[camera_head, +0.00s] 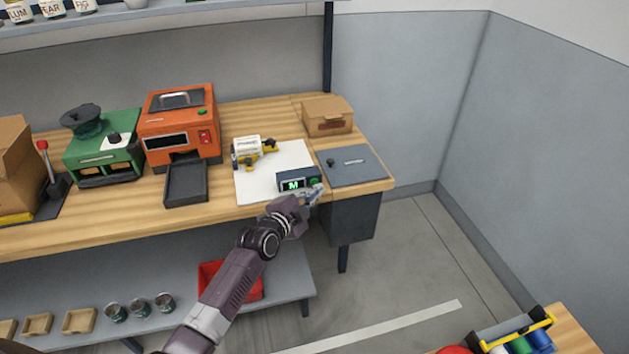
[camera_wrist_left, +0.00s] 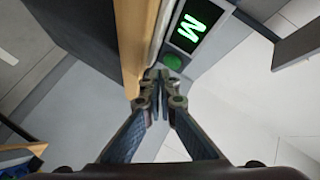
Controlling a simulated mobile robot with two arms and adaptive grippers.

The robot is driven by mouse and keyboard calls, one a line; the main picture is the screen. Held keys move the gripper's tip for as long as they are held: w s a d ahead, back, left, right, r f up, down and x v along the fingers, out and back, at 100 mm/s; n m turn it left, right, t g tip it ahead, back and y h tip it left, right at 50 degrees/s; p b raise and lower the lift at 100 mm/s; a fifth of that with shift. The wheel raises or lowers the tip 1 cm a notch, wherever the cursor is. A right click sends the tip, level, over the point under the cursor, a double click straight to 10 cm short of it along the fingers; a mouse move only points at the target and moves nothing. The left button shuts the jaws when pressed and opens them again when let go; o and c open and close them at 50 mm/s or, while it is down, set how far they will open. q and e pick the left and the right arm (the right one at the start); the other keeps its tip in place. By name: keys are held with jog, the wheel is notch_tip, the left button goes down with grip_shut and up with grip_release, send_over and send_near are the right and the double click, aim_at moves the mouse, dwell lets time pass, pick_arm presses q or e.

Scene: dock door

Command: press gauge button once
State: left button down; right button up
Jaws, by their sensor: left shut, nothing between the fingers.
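The gauge (camera_head: 297,181) is a small dark box near the front edge of the wooden bench, on a white sheet. Its screen shows a lit green M, also large in the left wrist view (camera_wrist_left: 193,27). The round green button (camera_head: 314,182) is on the gauge's right side; it shows in the left wrist view (camera_wrist_left: 173,62) just beyond the fingertips. My left gripper (camera_head: 316,192) is shut and empty, its tips close to the button. In the left wrist view the tips (camera_wrist_left: 158,76) lie just below the button; I cannot tell whether they touch. My right gripper is not in view.
A yellow and white device (camera_head: 256,152) sits behind the gauge on the white sheet (camera_head: 247,187). A grey plate (camera_head: 352,166) lies to the right, with a cardboard box (camera_head: 328,115) behind it. An orange machine (camera_head: 180,125) stands to the left.

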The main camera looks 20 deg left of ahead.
pick_arm(q)
jog(key=shift+s+d, duration=0.1)
jog(key=shift+d, duration=0.05)
jog(key=s+d+p, duration=0.2)
jog(key=s+p, duration=0.1)
jog(key=s, duration=0.1)
jog(key=shift+s+d, duration=0.1)
jog(key=shift+d, duration=0.3)
dwell(0.7)
